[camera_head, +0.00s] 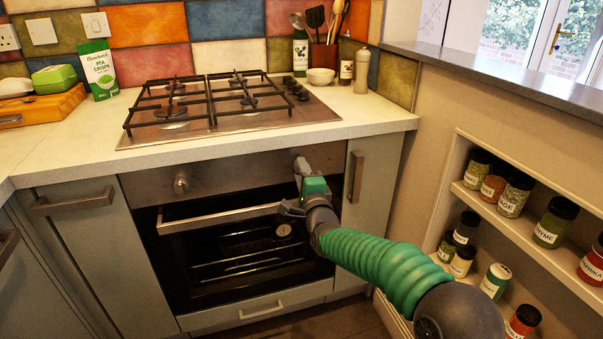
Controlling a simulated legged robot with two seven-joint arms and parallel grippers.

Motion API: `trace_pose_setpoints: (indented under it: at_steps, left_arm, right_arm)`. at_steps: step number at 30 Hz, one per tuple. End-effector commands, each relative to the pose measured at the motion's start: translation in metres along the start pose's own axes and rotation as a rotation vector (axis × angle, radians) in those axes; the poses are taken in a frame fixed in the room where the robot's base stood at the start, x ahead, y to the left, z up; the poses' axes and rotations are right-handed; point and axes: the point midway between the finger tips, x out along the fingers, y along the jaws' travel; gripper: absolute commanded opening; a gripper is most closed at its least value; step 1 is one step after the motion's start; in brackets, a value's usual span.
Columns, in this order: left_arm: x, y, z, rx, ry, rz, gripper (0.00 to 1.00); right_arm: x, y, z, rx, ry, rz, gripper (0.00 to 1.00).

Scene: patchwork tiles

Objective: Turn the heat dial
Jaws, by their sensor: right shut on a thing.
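The oven (240,250) is built in below the counter, with a steel control panel (230,175) across its top. One round dial (181,184) shows at the panel's left side and nothing touches it. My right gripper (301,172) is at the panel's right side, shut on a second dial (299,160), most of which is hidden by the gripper. Which of the two is the heat dial I cannot tell, as no markings are readable. My left gripper is not in view.
The oven door handle (218,218) sticks out below the panel. A gas hob (225,105) is set in the counter above. Shelves of spice jars (515,193) stand on the right, near my right arm. A green packet (99,72) stands at the back left.

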Motion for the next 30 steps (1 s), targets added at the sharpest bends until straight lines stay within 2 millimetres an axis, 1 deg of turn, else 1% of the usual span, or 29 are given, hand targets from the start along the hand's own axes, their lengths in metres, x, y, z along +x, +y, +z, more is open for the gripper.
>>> trace_pose_setpoints:
  at_steps: [1, 14, 30]
  left_arm:
    - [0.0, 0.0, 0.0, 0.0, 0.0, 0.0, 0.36]
    - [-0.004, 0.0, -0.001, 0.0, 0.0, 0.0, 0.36]
    - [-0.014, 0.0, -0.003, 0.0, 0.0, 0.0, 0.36]
  right_arm:
    - [-0.001, 0.007, 0.002, -0.043, -0.006, 0.01, 0.0]
    - [-0.001, 0.009, 0.001, -0.45, -0.034, -0.021, 0.0]
    - [-0.001, 0.011, -0.001, -0.959, -0.068, -0.062, 0.0]
